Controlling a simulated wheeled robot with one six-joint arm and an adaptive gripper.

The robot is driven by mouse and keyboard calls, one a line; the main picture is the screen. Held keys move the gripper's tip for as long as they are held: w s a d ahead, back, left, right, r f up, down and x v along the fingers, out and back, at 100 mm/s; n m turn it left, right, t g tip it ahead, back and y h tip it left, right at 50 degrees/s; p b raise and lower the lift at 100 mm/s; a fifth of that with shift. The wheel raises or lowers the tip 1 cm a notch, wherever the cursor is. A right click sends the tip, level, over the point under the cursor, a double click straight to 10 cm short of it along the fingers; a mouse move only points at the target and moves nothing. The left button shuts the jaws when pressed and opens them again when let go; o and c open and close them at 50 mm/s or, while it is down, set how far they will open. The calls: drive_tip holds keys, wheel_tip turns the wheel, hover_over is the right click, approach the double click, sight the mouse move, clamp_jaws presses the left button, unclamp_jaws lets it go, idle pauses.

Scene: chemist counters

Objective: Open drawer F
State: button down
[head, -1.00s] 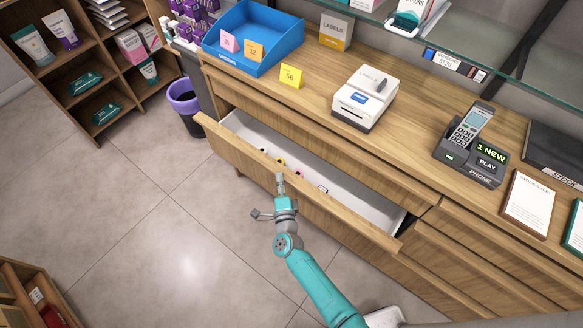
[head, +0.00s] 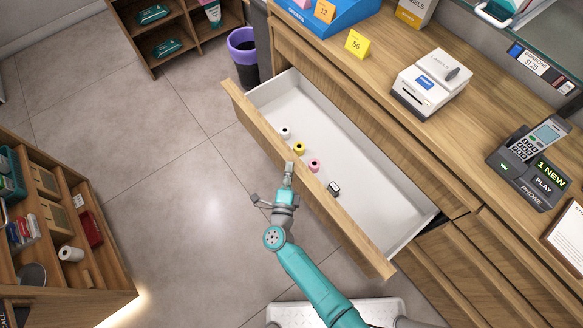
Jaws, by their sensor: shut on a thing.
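A wooden drawer (head: 345,226) in the counter is pulled well out, showing its white interior. Several small items lie inside: a white roll (head: 284,132), a yellow roll (head: 299,148), a pink roll (head: 314,165) and a small black and white item (head: 334,188). My gripper (head: 288,172) is at the drawer's front, near the middle of its outer face, and is shut on it. The handle or grip point is hidden behind the gripper. No letter label on the drawer shows in this view.
The counter top holds a label printer (head: 432,84), a phone terminal (head: 528,165) and a yellow card (head: 357,43). A purple-rimmed bin (head: 243,58) stands beyond the drawer's far end. A low shelf unit (head: 110,270) stands at left. Floor between is clear.

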drive_tip(key=c, duration=1.1)
unclamp_jaws()
drive_tip(key=s+a, duration=0.2)
drive_tip(key=s, duration=1)
drive_tip(key=shift+d, duration=0.1)
drive_tip(key=s+d+r+n+t+y, duration=0.1)
drive_tip(key=s+d+r+n+y, duration=0.1)
drive_tip(key=s+d+r+n, duration=0.4)
drive_tip(key=s+d+r+n+t+y, duration=0.1)
drive_tip(key=s+d+r+n, duration=0.15)
drive_tip(key=d, duration=0.55)
drive_tip(key=s+d+r+n+g, duration=0.2)
drive_tip(key=s+d+r+n, duration=0.1)
drive_tip(key=s+r+n, duration=0.2)
drive_tip(key=s+d+r+n+g, duration=0.3)
drive_tip(key=s+r+n, duration=0.3)
drive_tip(key=s+r, duration=0.3)
drive_tip(key=v, duration=0.4)
drive_tip(key=shift+f, duration=0.2)
